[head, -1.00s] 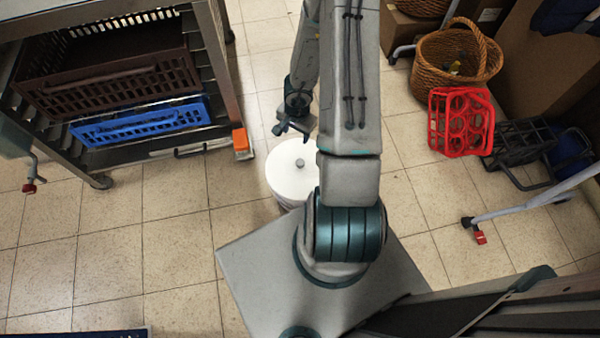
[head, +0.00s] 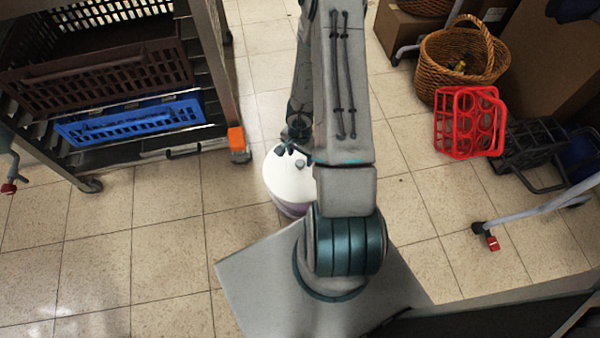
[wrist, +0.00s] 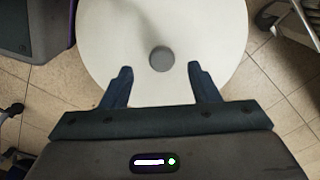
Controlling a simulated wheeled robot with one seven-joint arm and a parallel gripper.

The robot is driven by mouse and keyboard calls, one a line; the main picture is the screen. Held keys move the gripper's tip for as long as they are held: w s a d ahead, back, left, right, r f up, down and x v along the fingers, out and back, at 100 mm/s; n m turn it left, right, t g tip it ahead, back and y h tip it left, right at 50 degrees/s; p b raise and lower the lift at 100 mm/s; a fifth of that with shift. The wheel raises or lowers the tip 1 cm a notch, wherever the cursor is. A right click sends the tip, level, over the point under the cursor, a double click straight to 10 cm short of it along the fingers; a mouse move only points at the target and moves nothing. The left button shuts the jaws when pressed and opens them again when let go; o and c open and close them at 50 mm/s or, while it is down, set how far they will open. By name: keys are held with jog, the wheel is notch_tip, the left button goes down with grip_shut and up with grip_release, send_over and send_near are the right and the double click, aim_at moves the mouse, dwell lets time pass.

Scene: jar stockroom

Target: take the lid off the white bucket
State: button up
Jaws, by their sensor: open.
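The white bucket (head: 292,207) stands on the tiled floor just in front of my base, partly hidden by my arm in the head view. Its round white lid (head: 284,180) is on top, with a small grey knob (head: 300,164) in the middle. In the wrist view the lid (wrist: 110,40) fills the upper middle, and the knob (wrist: 161,59) lies just beyond the fingertips, centred between them. My gripper (wrist: 160,72) is open and empty, its two dark fingers over the near part of the lid.
A metal rack with a brown crate (head: 100,75) and a blue crate (head: 130,122) stands at left. At right are a wicker basket (head: 440,65), a red bottle carrier (head: 467,122) and a black carrier (head: 535,145). Open floor lies left of my base.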

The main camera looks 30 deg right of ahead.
aim_at(300, 162)
jog(key=shift+w+f+b, duration=0.2)
jog(key=shift+f+b, duration=2.25)
jog(key=shift+f, duration=0.35)
jog(key=c, duration=1.1)
